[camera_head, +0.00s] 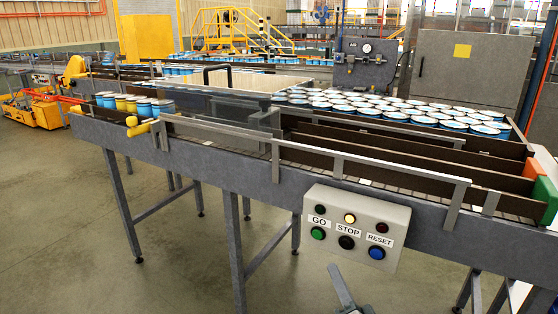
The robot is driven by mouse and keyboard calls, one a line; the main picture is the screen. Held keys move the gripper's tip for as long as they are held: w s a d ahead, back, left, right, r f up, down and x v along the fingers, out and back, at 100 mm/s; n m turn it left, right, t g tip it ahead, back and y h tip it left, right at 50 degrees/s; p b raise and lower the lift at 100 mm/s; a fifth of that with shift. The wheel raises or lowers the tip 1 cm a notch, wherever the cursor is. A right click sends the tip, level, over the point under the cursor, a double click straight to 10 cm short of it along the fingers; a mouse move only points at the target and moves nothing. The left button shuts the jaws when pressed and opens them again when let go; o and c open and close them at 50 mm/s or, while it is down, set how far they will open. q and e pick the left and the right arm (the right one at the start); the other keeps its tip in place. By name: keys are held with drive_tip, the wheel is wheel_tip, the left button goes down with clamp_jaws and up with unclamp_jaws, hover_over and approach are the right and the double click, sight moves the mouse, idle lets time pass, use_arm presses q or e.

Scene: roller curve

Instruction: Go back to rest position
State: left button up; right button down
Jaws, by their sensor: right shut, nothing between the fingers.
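My right gripper (338,277) shows at the bottom of the head view, just right of the middle. It is shut and empty, pointing up below the control box (357,227). It appears apart from the box and its buttons. My left gripper is not in view. The box carries a green GO button (318,233), a black STOP button (346,242) and a blue RESET button (377,253). The lamp (350,218) above STOP glows yellow; the other two lamps look dark.
A grey conveyor (190,159) on legs crosses in front of me. Several blue and yellow cans (128,103) stand at its left end, and many white-topped cans (390,108) crowd behind its rails. A yellow-orange machine (38,110) stands far left. The floor (70,240) at lower left is clear.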

drive_tip(key=s+a+f+n+g, duration=0.1)
drive_tip(key=s+f+n+g, duration=0.25)
drive_tip(key=f, duration=1.15)
drive_tip(key=s+a+f+n+g, duration=0.15)
drive_tip(key=s+f, duration=0.35)
drive_tip(key=f, duration=1.1)
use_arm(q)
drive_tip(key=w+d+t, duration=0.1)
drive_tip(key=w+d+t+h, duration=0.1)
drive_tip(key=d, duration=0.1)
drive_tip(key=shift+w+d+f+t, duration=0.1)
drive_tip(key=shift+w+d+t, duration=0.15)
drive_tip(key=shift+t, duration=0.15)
use_arm(e)
drive_tip(key=s+f+n+g+h, duration=0.1)
drive_tip(key=s+f+n+g, duration=0.5)
drive_tip(key=s+f, duration=1.8)
drive_tip(key=shift+s+n+g+h, duration=0.3)
drive_tip(key=shift+s+n+g, duration=0.15)
drive_tip(key=shift+s, duration=0.4)
